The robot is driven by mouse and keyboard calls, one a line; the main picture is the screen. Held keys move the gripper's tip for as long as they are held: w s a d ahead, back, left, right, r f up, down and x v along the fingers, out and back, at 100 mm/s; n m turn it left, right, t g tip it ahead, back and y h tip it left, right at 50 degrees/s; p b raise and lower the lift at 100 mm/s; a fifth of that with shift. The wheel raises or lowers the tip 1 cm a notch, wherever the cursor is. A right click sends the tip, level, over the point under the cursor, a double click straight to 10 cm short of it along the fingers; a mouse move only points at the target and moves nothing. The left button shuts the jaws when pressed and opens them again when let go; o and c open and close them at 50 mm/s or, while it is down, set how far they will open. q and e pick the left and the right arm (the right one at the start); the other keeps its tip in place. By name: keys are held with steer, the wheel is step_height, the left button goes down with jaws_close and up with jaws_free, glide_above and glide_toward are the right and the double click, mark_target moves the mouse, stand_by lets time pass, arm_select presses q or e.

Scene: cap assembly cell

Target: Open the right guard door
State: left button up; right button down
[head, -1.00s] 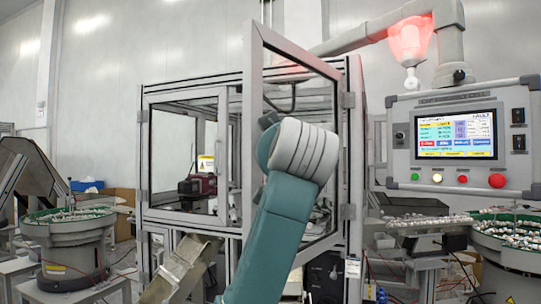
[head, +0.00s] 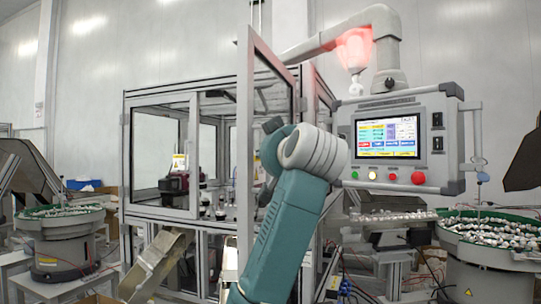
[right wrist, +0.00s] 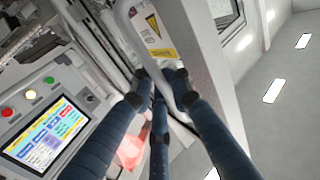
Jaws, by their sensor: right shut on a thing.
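The right guard door (head: 245,90) is a grey-framed clear panel, hinged on its right side to the cell. It stands swung well outward and is seen nearly edge-on in the head view. Its frame also shows in the right wrist view (right wrist: 193,48), with a yellow warning label beside the handle. My right gripper (right wrist: 160,76) is shut on the door handle (right wrist: 158,64), with its dark blue fingers on either side. In the head view my right arm hides the gripper, the handle and the door's lower part. My left gripper is not in view.
The left guard door (head: 163,157) is shut. A control panel (head: 398,175) with a lit screen hangs close to the right of my arm, below a red lamp (head: 354,50). Parts bowls stand at the left (head: 62,240) and right (head: 490,254).

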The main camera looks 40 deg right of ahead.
steer(key=shift+w+a+f, duration=0.15)
steer(key=shift+w, duration=0.05)
steer(key=c, duration=1.7)
jaws_free()
steer(key=shift+s, duration=0.15)
steer(key=shift+s, duration=0.1)
steer(key=v, duration=1.1)
steer(key=shift+s+a, duration=0.25)
steer(key=shift+s, duration=0.1)
